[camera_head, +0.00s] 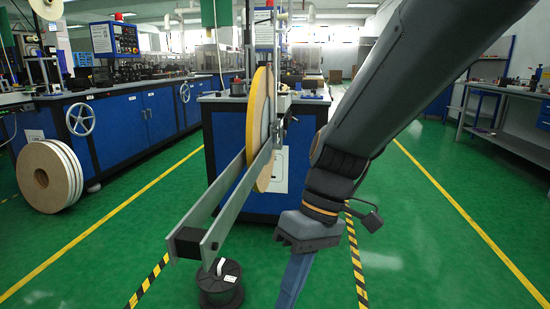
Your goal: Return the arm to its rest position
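My arm comes down from the upper right to about the middle of the view, bent at a dark wrist joint. My gripper (308,230) appears as a grey block at the wrist's lower end, over the green floor and right of the payoff arms. Its fingertips cannot be made out, so I cannot tell whether it is open or shut. A blue strip-like part below it runs out of the bottom edge. The tape reel (261,110), a large disc with a yellow edge, stands upright at the blue machine, left of my arm.
Two grey parallel bars (225,205) jut forward from the blue machine (228,135), joined by a black block. A black spool (220,286) is below them. Tan rolls (42,176) stand at the left. A workbench (510,93) is at the right. Green floor is clear at right.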

